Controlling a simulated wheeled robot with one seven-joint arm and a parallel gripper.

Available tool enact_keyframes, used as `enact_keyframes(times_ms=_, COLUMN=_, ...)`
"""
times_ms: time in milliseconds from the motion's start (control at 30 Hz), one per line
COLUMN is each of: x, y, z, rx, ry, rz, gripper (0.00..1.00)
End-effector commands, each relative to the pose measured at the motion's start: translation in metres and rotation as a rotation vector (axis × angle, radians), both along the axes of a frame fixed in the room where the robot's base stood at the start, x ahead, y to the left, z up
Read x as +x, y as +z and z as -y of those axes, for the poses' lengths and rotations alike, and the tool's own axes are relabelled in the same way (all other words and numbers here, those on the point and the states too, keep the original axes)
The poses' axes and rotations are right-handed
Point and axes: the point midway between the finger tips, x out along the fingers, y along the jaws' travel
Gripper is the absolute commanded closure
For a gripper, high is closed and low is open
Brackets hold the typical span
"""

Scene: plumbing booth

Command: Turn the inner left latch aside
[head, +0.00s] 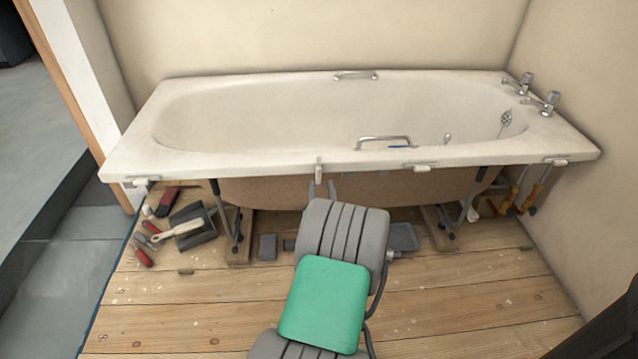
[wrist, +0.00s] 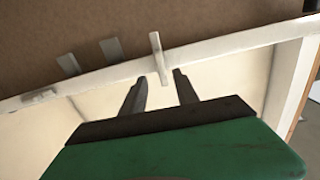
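The inner left latch (head: 319,170) is a small pale bar on the front rim of the white bathtub (head: 230,165). It stands upright across the rim. In the wrist view the latch (wrist: 156,52) crosses the pale rim edge just past my fingertips, lined up with the gap between them. My gripper (head: 321,189) is open and empty, just below the latch in the head view. Its two grey fingers also show in the wrist view (wrist: 160,78). Whether a finger touches the latch cannot be told.
Other latches lie flat along the rim: far left (head: 141,182), inner right (head: 422,168) and far right (head: 556,162). A dustpan with a brush (head: 190,228) and red-handled tools lie on the wooden floor at left. Orange-handled tools (head: 520,198) stand at right. Front floor is mostly clear.

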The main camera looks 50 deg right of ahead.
Motion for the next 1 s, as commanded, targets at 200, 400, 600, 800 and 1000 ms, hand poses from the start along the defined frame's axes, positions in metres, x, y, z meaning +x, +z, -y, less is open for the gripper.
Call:
enact_keyframes(times_ms=200, x=0.027, y=-0.001, z=0.027, rx=0.001, ry=0.005, rz=-0.001, gripper=0.64)
enact_keyframes(times_ms=400, x=0.04, y=-0.001, z=0.043, rx=0.001, ry=0.003, rz=-0.001, gripper=0.64)
enact_keyframes(times_ms=600, x=0.04, y=0.0, z=0.044, rx=0.002, ry=0.002, rz=-0.001, gripper=0.64)
enact_keyframes(times_ms=800, x=0.04, y=0.0, z=0.043, rx=0.003, ry=0.003, rz=-0.001, gripper=0.78)
enact_keyframes(times_ms=1000, x=0.04, y=0.0, z=0.043, rx=0.002, ry=0.003, rz=-0.002, gripper=0.95)
